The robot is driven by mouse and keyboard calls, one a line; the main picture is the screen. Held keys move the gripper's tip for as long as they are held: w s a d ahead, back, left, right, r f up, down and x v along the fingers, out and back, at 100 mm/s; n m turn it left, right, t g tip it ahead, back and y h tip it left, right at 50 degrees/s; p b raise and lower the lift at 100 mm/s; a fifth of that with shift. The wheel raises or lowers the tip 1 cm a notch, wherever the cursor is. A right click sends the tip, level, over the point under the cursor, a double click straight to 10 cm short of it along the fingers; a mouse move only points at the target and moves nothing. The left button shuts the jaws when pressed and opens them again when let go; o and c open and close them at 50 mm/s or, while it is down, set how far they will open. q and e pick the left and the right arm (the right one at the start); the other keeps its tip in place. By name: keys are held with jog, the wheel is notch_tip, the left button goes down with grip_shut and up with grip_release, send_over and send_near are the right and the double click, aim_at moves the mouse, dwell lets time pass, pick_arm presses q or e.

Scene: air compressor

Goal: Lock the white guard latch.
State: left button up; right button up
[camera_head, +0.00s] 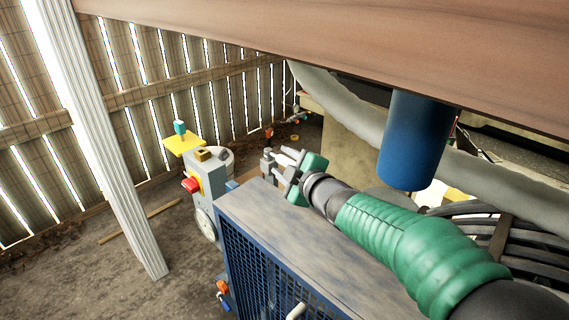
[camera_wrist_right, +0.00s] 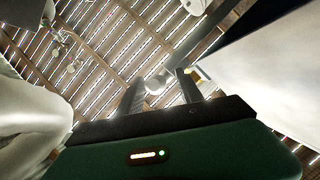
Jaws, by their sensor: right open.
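My right gripper (camera_head: 277,172) reaches over the far end of the blue compressor housing (camera_head: 285,213). It is open, beside a small grey fitting (camera_head: 267,163). In the right wrist view the two dark fingers (camera_wrist_right: 160,90) stand apart, with a pale round part (camera_wrist_right: 155,85) showing between them; I cannot tell how near it is. A small white lever (camera_head: 296,311) shows at the blue mesh side of the housing, at the bottom edge of the head view; it may be the guard latch. My left gripper is not in view.
A grey control box (camera_head: 207,185) with a red button (camera_head: 191,184) and a gauge stands left of the housing. A blue cylinder (camera_head: 414,140) hangs below a wooden beam (camera_head: 350,45). A white post (camera_head: 100,140) stands at left. Floor between post and housing is mostly clear.

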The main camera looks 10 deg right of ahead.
jog(key=shift+d, duration=0.45)
jog(key=c, duration=0.7)
jog(key=shift+c, duration=1.1)
jog(key=shift+a, duration=0.15)
grip_shut()
